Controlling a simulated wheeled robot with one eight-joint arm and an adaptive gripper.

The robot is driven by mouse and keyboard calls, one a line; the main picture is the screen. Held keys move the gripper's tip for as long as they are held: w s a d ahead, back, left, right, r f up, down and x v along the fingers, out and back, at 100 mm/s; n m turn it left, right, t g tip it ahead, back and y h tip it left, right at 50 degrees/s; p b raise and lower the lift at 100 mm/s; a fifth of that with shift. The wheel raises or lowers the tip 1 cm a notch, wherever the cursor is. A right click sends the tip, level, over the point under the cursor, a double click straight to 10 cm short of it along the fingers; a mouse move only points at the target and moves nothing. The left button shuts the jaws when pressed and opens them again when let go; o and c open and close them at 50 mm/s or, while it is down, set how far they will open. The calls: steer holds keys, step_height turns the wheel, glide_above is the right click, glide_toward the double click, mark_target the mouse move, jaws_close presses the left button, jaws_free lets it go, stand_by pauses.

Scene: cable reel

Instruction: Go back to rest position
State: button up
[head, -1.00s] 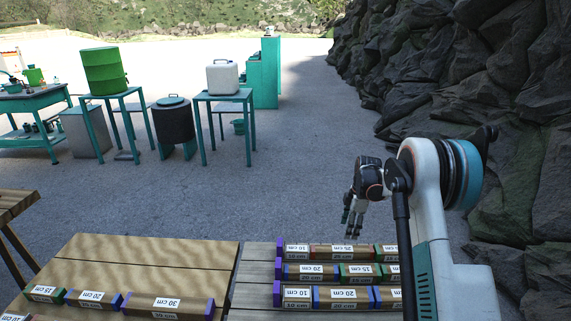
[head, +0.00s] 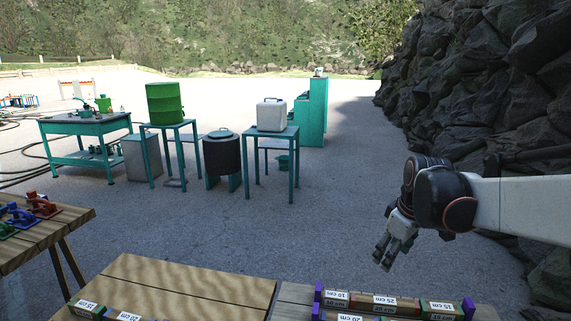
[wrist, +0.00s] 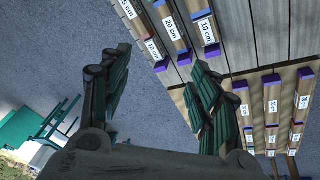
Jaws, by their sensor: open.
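My gripper (head: 388,255) is at the right of the head view, raised above the far right end of the table with the labelled blocks. Its fingers point down and to the left. In the wrist view my gripper (wrist: 160,95) shows two dark green ridged fingers spread wide apart, with nothing between them but grey ground and a table edge. It is open and empty, and it touches nothing that I can see.
Labelled blocks (head: 378,302) lie in rows on a wooden table (head: 190,282) in front. A side table (head: 60,232) with coloured clamps stands left. Rock wall (head: 470,80) rises at right. Teal stands (head: 272,134) stand farther back; open ground lies between.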

steer(key=s+a+m+t, duration=0.1)
steer(key=s+a+m, duration=0.2)
steer(key=s, duration=0.8)
steer(key=s+a+m+t, duration=0.2)
steer(key=s+a+m, duration=0.1)
steer(key=s, duration=0.9)
steer(key=shift+f+m, duration=0.25)
steer(key=shift+m, duration=0.45)
